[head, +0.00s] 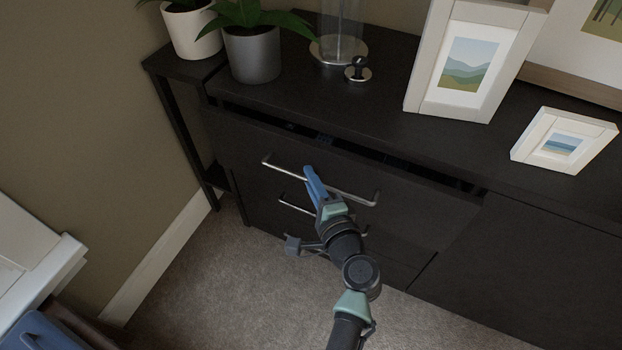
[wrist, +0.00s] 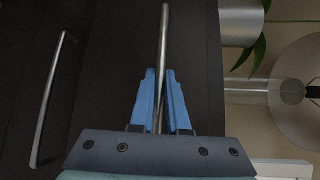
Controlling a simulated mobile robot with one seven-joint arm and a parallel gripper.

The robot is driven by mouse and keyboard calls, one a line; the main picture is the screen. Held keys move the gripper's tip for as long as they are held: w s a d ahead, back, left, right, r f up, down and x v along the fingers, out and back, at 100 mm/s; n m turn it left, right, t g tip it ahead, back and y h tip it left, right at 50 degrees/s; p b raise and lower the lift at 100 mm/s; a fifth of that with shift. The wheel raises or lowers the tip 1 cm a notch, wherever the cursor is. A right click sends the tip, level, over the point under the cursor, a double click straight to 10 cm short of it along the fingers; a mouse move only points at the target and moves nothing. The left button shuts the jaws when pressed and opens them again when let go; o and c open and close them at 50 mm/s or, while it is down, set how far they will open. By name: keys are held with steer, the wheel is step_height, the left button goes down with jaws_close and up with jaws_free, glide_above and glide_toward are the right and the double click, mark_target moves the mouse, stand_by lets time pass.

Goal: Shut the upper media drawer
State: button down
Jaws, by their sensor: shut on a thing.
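The upper media drawer (head: 240,142) is at the top of the dark cabinet's left section. It stands slightly open, with a narrow dark gap along its top edge. Its silver bar handle (head: 355,197) runs across the front, and it also shows in the wrist view (wrist: 163,50). My gripper (head: 309,180) has blue fingers and is at the middle of this handle. In the wrist view my gripper (wrist: 160,95) is shut on the handle, with one finger on each side of the bar. The drawer's inside is mostly hidden.
A lower drawer handle (head: 292,204) is just below, partly behind my arm. On the cabinet top (head: 385,130) stand a grey potted plant (head: 253,55), a glass cylinder (head: 340,30) and picture frames (head: 463,65). Carpet (head: 215,285) is clear in front. A white piece of furniture (head: 35,255) is at left.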

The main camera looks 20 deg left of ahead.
mark_target(320, 170)
steer(key=w+b, duration=0.1)
steer(key=w, duration=0.2)
steer(key=shift+w+d+f+b, duration=0.1)
steer(key=shift+w+b, duration=0.2)
steer(key=shift+b, duration=0.05)
steer(key=shift+w, duration=0.3)
steer(key=shift+d+r, duration=0.1)
steer(key=shift+r, duration=0.1)
steer(key=shift+w, duration=0.1)
steer(key=c, duration=1.2)
jaws_free()
steer(key=p+v, duration=0.3)
steer(key=v, duration=1)
steer(key=shift+f+p, duration=0.1)
steer(key=shift+p, duration=0.2)
